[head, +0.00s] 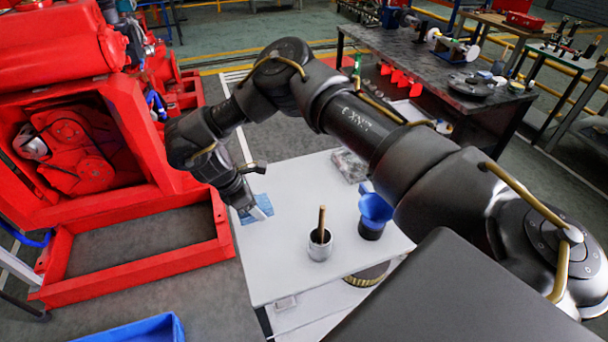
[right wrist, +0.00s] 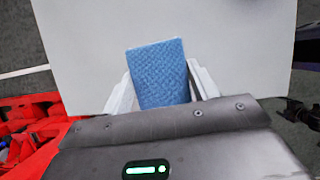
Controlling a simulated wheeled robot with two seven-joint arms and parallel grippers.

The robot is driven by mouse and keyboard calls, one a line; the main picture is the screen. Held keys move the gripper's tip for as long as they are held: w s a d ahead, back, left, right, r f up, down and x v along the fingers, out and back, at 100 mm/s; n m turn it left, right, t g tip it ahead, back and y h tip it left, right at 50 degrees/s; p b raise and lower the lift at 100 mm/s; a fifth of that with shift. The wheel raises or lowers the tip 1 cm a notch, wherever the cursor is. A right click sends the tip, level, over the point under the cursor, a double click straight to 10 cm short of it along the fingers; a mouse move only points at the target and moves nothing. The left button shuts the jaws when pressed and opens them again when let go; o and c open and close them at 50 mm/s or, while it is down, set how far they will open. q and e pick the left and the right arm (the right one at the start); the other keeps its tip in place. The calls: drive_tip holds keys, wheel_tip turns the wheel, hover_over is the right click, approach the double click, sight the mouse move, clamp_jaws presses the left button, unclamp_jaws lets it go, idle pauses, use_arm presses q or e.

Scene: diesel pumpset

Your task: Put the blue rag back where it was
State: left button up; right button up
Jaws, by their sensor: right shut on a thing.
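The blue rag (right wrist: 158,72) is a flat, textured blue piece between the fingers of my right gripper (right wrist: 160,92) in the right wrist view. In the head view my right gripper (head: 257,212) is at the left edge of the white table (head: 285,275), shut on the rag (head: 262,203), part of which shows beside the fingers. The rag is at or just above the tabletop; I cannot tell whether it touches. My left gripper is not in view.
A metal cup (head: 320,246) with a brush-like handle and a dark container with a blue funnel (head: 375,208) stand on the table. A grey block (head: 350,165) lies at its back. The red pumpset (head: 75,150) is to the left. The table's front left is clear.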

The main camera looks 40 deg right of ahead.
drive_tip(key=w+d+r+n+t+y+b, duration=0.1)
drive_tip(key=w+d+r+n+t, duration=0.25)
drive_tip(key=w+d+n, duration=0.45)
drive_tip(key=w+d+r+n+t+y, duration=0.25)
drive_tip(key=w+r+n, duration=0.3)
drive_tip(key=n, duration=0.35)
drive_tip(key=b, duration=0.1)
hover_over(303, 175)
drive_tip(key=a, duration=0.2)
drive_tip(key=shift+h, duration=0.35)
drive_tip(key=f, duration=0.9)
drive_tip(key=shift+s+d+f, duration=0.2)
drive_tip(key=shift+s+f, duration=0.15)
drive_tip(key=shift+s+d+f, duration=0.3)
drive_tip(key=shift+d+f, duration=0.15)
drive_tip(key=shift+f, duration=0.05)
drive_tip(key=shift+s+f+b, duration=0.2)
drive_tip(key=shift+f+b, duration=0.55)
drive_tip(key=shift+f, duration=0.5)
drive_tip(key=shift+w+d+f, duration=0.1)
drive_tip(key=shift+w+f, duration=0.05)
drive_tip(key=shift+f, duration=0.35)
drive_tip(key=shift+r, duration=0.1)
